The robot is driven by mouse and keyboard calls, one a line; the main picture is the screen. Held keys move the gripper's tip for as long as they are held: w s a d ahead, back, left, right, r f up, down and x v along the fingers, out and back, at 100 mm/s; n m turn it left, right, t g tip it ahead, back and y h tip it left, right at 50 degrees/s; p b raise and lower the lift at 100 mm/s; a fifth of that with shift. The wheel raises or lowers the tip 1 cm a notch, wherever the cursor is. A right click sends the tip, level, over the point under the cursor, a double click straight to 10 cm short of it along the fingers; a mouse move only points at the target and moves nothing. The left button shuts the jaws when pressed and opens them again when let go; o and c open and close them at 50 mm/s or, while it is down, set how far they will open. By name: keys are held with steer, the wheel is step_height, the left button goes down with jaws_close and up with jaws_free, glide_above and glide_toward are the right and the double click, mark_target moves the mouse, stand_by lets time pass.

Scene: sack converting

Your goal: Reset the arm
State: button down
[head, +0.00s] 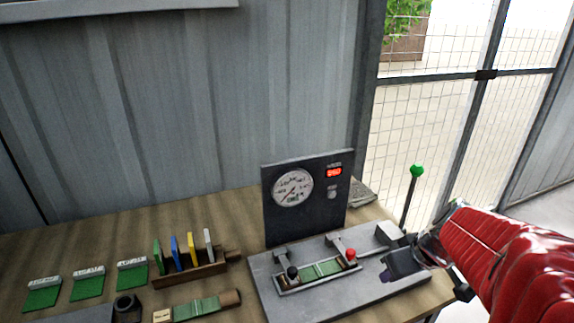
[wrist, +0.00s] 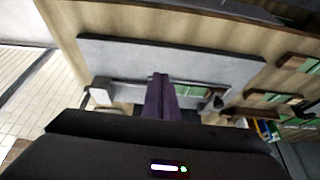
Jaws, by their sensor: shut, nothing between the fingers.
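My red-sleeved arm (head: 490,255) reaches in from the right in the head view. My gripper (head: 393,268) is at the right end of a grey machine base (head: 285,308), over or just above it; I cannot tell whether they touch. In the wrist view my gripper (wrist: 160,80) shows as two purple fingers pressed together, with nothing between them. The base also shows beyond them in the wrist view (wrist: 190,62). A green strip (head: 322,270) lies in a frame on the base, left of my gripper.
A dark panel (head: 322,208) with a gauge (head: 292,187) stands behind the base. A green-knobbed lever (head: 411,195) rises close behind my gripper. A rack of coloured plates (head: 190,270) stands left on the wooden table (head: 215,213).

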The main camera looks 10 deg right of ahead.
steer(key=s+a+r, duration=0.3)
steer(key=a, duration=0.6)
steer(key=s+a+r+m, duration=0.1)
steer(key=s+a+r, duration=0.2)
steer(key=a, duration=0.5)
steer(key=shift+s+a+r+t+h, duration=0.25)
steer(key=shift+a+r+t+h, duration=0.1)
steer(key=shift+r, duration=0.3)
